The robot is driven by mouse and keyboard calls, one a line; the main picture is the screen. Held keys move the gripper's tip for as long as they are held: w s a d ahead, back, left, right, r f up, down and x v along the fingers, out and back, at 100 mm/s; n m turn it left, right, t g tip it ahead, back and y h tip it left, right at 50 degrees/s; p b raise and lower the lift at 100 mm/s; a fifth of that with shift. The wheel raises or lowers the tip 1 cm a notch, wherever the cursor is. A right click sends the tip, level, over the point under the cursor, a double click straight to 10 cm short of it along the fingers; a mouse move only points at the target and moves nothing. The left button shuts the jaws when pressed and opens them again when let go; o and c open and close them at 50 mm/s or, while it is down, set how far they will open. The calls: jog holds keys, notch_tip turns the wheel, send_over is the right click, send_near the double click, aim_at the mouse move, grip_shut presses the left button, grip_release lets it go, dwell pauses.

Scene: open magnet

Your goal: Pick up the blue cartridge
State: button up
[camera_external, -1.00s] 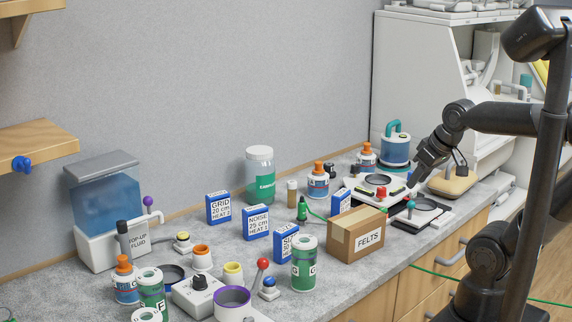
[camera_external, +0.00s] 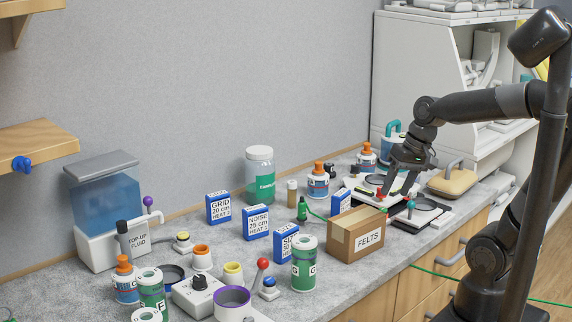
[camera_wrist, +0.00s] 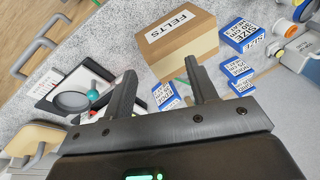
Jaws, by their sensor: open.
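Several blue boxes with white printed labels stand on the grey counter; I cannot tell which one is the cartridge. In the external view they are GRID (camera_external: 218,207), NOISE (camera_external: 256,222), SIZE (camera_external: 285,243) and one partly hidden behind the FELTS box (camera_external: 341,201). In the wrist view, SIZE (camera_wrist: 240,36) is at upper right, two more (camera_wrist: 238,69) lie below it, and another (camera_wrist: 165,95) shows between my fingers. My gripper (camera_external: 400,192) is open and empty, pointing down above the counter behind the FELTS box. Its fingers also show in the wrist view (camera_wrist: 160,70).
The cardboard FELTS box (camera_external: 356,234) stands close in front of my gripper. A white device with a red knob (camera_external: 366,190) and a dark-dish plate (camera_external: 424,209) are beside my fingers. Bottles and jars crowd the counter's left.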

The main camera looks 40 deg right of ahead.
aim_at(286, 228)
jog(key=w+a+f+m+g+y, duration=0.1)
jog(key=w+a+m+y, duration=0.1)
jog(key=w, duration=0.1)
jog(key=w+a+f+m+g+y, duration=0.1)
jog(key=w+a+m, duration=0.1)
jog(key=w+a, duration=0.1)
jog(key=w+a+f+m+g+y, duration=0.1)
jog(key=w+a+f+m+y, duration=0.1)
jog(key=w+a+m, duration=0.1)
jog(key=shift+a+g+y, duration=0.15)
jog(key=shift+g+y, duration=0.15)
jog(key=shift+g, duration=0.1)
jog(key=w+a+f+m+y, duration=0.2)
jog(key=w+m+y, duration=0.1)
jog(key=w+m, duration=0.15)
jog(key=w+a+f+m+y, duration=0.2)
jog(key=w+a+m+y, duration=0.1)
jog(key=w, duration=0.2)
jog(key=shift+n+h, duration=0.25)
jog(key=shift+h, duration=0.05)
jog(key=x, duration=1)
jog(key=shift+a, duration=0.1)
jog(key=c, duration=1.1)
jog(key=shift+r, duration=0.1)
